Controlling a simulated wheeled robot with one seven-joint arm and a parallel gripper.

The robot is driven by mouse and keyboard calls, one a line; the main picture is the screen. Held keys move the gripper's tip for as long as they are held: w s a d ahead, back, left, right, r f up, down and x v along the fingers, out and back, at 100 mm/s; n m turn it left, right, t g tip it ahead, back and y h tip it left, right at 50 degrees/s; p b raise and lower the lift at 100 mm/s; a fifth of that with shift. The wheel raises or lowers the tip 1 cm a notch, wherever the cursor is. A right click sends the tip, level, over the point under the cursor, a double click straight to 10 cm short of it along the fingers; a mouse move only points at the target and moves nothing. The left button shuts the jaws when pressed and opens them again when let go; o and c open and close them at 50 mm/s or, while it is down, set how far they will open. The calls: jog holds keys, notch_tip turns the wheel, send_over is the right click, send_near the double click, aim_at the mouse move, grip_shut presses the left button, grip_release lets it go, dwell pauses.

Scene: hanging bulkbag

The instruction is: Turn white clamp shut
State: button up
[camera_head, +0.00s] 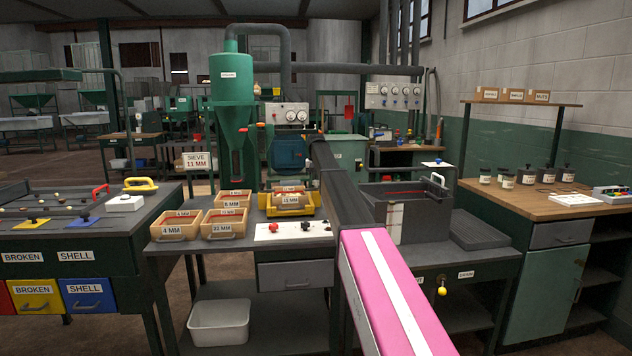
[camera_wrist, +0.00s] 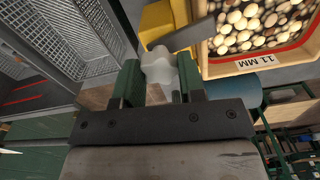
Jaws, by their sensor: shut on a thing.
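The white clamp (camera_wrist: 158,62) is a small lobed knob at the top middle of the wrist view. My gripper (camera_wrist: 160,82) has its two green fingers on either side of it and is shut on it. The fingers hide part of the knob's sides. A yellow part (camera_wrist: 156,20) and a dark bar (camera_wrist: 182,35) lie just beyond the knob. In the head view my arm reaches away toward the sieve machine (camera_head: 288,150); I cannot make out the clamp or the fingertips there.
A tray labelled 11 MM (camera_wrist: 258,62), full of nuts, is close to the right of the clamp in the wrist view. In the head view, wooden bins (camera_head: 225,222) and a white control panel (camera_head: 293,231) stand left of my arm. A grey basin (camera_head: 405,225) stands right.

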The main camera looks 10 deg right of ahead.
jog(key=shift+m, duration=1.1)
jog(key=o, duration=0.9)
jog(key=shift+r, duration=0.1)
notch_tip(320, 180, up, 11)
jog(key=shift+f, duration=0.15)
